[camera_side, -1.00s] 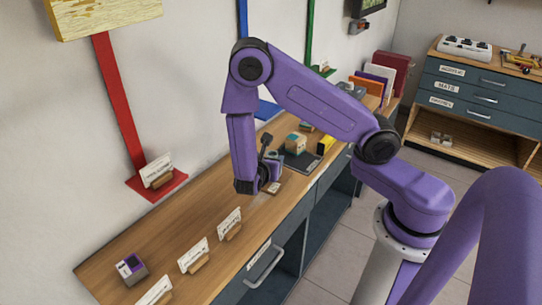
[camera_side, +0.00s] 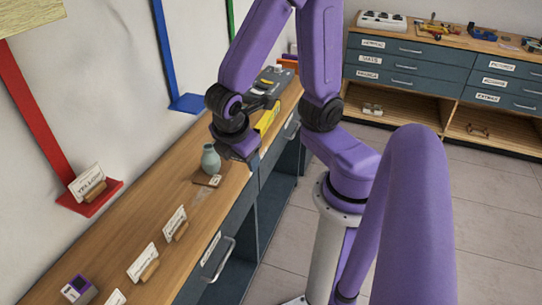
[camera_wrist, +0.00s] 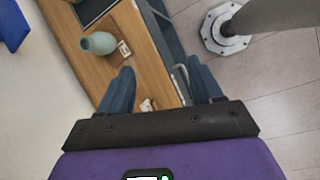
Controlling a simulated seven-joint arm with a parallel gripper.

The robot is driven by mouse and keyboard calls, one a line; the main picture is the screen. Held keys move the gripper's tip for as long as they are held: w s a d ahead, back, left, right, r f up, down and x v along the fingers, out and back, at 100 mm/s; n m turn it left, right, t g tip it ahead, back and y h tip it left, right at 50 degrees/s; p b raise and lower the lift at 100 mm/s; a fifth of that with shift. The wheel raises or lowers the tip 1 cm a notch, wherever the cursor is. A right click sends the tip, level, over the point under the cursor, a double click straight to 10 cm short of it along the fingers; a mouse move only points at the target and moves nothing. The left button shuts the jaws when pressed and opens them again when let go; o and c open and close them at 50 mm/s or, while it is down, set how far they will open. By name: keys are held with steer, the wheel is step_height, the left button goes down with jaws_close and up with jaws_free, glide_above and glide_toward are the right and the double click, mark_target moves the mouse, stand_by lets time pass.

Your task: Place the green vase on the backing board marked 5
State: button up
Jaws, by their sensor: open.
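The green vase (camera_side: 210,158) stands upright on the wooden counter, at a small brown board (camera_side: 203,179) with a white label (camera_side: 215,181). It looks to be on the board, but I cannot be sure. The label's number is too small to read. In the wrist view the vase (camera_wrist: 99,42) is at the upper left, with the white label (camera_wrist: 124,48) beside its base. My gripper (camera_wrist: 161,70) is open and empty, with its two blue fingers apart and the vase outside them. In the side view it is to the right of the vase, mostly hidden by my wrist.
Several label cards, one of them a card (camera_side: 175,223), stand along the counter (camera_side: 150,215) near its front edge. A purple-and-grey box (camera_side: 79,290) is at the near end. A yellow item (camera_side: 268,115) lies behind my wrist. A drawer handle (camera_side: 218,261) juts from the front.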

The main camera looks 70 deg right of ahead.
steer(key=s+a+r+m+g+y, duration=0.1)
steer(key=s+a+r+y, duration=0.2)
steer(key=s, duration=0.5)
steer(key=shift+s+r+m+y, duration=0.3)
steer(key=shift+r+y, duration=0.2)
steer(key=shift+y, duration=0.6)
